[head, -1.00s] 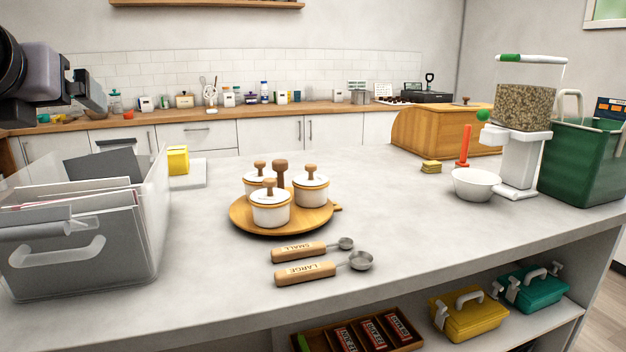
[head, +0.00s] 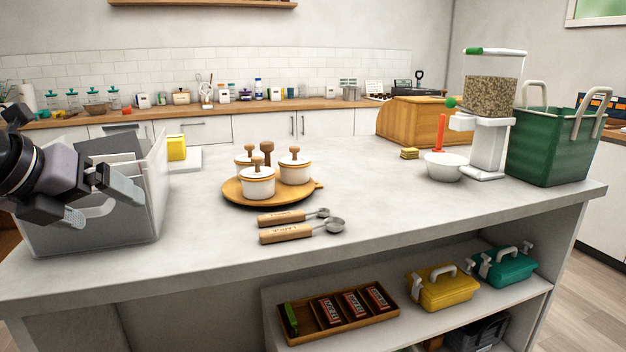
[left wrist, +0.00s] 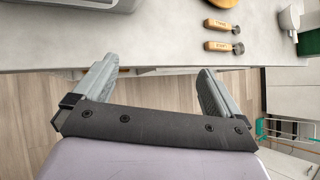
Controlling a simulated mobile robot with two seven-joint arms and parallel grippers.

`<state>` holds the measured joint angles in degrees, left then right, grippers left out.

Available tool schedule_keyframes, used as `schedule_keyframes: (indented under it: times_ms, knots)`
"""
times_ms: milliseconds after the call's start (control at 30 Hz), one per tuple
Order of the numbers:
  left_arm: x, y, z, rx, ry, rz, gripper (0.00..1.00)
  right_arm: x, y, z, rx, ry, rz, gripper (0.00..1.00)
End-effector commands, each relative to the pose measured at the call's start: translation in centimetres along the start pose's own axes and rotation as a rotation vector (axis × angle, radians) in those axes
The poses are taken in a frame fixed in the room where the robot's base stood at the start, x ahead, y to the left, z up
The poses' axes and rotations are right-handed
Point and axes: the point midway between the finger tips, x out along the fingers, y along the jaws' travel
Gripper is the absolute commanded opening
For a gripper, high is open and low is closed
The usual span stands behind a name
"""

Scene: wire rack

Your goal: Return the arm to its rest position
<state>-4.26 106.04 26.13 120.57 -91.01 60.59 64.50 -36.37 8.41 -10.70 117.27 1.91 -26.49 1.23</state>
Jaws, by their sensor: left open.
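My left gripper (head: 104,202) shows at the left of the head view, in front of the file box on the counter. Its two fingers are apart with nothing between them. In the left wrist view the open gripper (left wrist: 152,85) points toward the counter's front edge, with bare floor and the edge beyond the fingers. My right gripper is not in view.
The grey file box (head: 150,215) stands on the counter (head: 330,190) close behind the gripper. Two measuring spoons (head: 285,236) and a round wooden tray (head: 232,192) with lidded pots lie to the right. A shelf with boxes is below.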

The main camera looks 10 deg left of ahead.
Motion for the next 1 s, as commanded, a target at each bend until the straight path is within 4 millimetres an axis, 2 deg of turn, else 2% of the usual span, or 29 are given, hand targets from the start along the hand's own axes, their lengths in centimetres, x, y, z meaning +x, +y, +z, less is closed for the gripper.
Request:
schedule_keyframes:
  times_ms: [33,200,300,433,600,767,867,967,1000]
  knots:
    - [2.1,0.2,-2.4,-0.054,0.073,-0.088,0.99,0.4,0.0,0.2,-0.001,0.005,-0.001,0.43]
    - [6.5,-0.5,-8.4,-0.258,0.247,-0.395,0.99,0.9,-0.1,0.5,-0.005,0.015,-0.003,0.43]
    - [8.3,-1.1,-11.1,-0.414,0.303,-0.564,0.99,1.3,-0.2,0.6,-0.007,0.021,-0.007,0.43]
    - [10.3,-1.3,-13.8,-0.655,0.329,-0.752,0.99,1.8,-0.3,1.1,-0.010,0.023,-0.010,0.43]
    - [13.3,-0.1,-16.7,-1.019,0.297,-0.911,0.99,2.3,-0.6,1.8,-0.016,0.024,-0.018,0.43]
    - [16.9,2.2,-20.3,-1.397,0.228,-0.948,0.99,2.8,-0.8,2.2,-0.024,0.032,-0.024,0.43]
    - [19.4,3.8,-23.6,-1.638,0.181,-0.907,0.99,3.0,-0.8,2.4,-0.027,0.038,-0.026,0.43]
    - [21.9,5.0,-27.8,-1.873,0.146,-0.819,0.99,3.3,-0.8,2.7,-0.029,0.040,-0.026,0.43]
    - [22.8,5.4,-29.8,-1.965,0.138,-0.769,0.99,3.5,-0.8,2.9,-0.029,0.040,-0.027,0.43]
